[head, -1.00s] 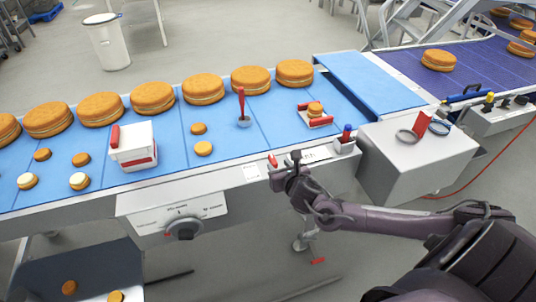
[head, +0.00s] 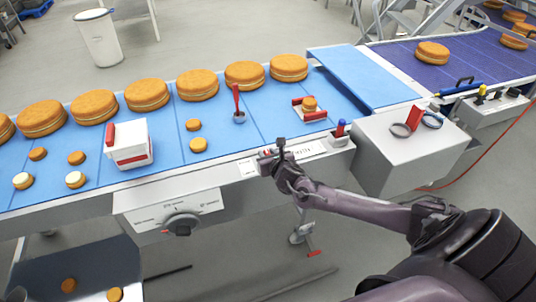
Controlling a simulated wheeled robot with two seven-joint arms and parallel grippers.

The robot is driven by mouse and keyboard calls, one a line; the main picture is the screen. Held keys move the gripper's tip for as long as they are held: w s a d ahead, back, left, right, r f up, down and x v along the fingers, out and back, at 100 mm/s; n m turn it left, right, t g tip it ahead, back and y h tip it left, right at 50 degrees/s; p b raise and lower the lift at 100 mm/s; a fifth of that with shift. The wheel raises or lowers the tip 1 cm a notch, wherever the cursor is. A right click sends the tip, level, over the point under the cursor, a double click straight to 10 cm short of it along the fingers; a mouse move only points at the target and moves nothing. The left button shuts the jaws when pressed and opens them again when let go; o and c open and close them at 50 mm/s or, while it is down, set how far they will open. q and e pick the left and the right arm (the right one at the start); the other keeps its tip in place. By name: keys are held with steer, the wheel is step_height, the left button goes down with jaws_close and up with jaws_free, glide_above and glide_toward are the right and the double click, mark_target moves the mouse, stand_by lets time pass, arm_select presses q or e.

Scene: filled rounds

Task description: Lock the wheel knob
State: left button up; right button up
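A dark round knob (head: 181,226) sits on a white dial panel (head: 150,216) with printed labels, on the conveyor's front side. Lower down, a support leg has a wheel-like foot (head: 299,236) with a red tab (head: 314,253). I cannot tell which of these the task means. My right gripper (head: 268,159) is at the conveyor's front rail, above and right of the dial panel, apart from both. It covers a small red piece on the rail. Its fingers are too small and dark to tell whether they are open. My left gripper is out of view.
Large round cakes (head: 197,84) line the far side of the blue belt (head: 270,122). A white box with a red handle (head: 130,144) and a red-handled tool (head: 238,105) stand on it. A grey cabinet (head: 410,155) with rings stands right. The floor below is mostly clear.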

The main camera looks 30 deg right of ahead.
jaws_close()
